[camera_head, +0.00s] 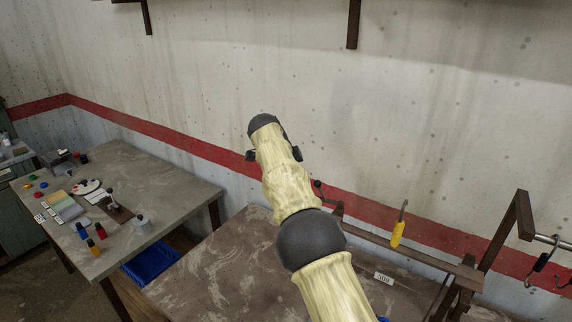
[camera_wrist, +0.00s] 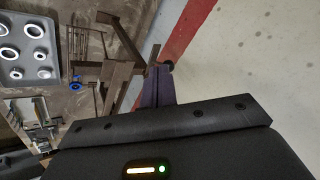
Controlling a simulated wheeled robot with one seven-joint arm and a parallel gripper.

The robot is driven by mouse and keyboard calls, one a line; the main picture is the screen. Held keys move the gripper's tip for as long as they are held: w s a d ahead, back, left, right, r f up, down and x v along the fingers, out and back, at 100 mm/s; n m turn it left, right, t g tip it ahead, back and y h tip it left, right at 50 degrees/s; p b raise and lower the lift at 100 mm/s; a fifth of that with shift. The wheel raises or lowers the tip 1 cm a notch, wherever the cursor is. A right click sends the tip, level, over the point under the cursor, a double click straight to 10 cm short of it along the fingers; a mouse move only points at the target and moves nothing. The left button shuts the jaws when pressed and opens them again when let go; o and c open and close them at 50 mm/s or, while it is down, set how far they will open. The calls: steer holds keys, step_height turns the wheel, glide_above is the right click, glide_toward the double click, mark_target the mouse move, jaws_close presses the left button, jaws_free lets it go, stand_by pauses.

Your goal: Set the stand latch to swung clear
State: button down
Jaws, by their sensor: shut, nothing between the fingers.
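A brown wooden stand with a long rail (camera_head: 420,254) stands on the right-hand table. At the rail's left end a short post (camera_head: 338,209) has a dark round knob (camera_head: 318,184) beside it, which I take for the stand latch. In the wrist view the brown stand (camera_wrist: 124,42) shows left of my gripper, and the dark knob (camera_wrist: 168,64) is just past the fingertips. My gripper (camera_wrist: 157,78) is shut and empty, close to the knob; I cannot tell whether they touch. The head view hides my fingers behind my arm.
A yellow-handled hook (camera_head: 398,230) hangs at the rail, and dark hooks (camera_head: 543,262) hang from a metal rod at right. A label (camera_head: 383,278) is near the stand. A grey tray with white rings (camera_wrist: 46,60) is at upper left. The wall (camera_head: 430,120) is close behind.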

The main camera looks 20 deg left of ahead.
steer(key=s+a+r+p, duration=0.2)
steer(key=a+r, duration=0.1)
steer(key=r, duration=0.1)
steer(key=s+d+f+n+g+y, duration=0.1)
steer(key=s+d+f+n, duration=0.15)
steer(key=d, duration=0.95)
steer(key=s+d+f+n+g+y, duration=0.1)
steer(key=d+f+n+g, duration=0.15)
steer(key=d, duration=1.05)
steer(key=s+d+f+n, duration=0.3)
steer(key=s+d, duration=0.1)
steer(key=s, duration=0.6)
steer(key=s+d+f+n, duration=0.3)
steer(key=s, duration=0.7)
steer(key=s+d+f+n, duration=0.3)
steer(key=s+d, duration=0.1)
steer(key=s, duration=0.6)
steer(key=shift+y, duration=0.4)
steer(key=b+x, duration=0.5)
steer(key=b, duration=0.1)
steer(key=shift+s+f, duration=0.15)
steer(key=shift+f, duration=0.25)
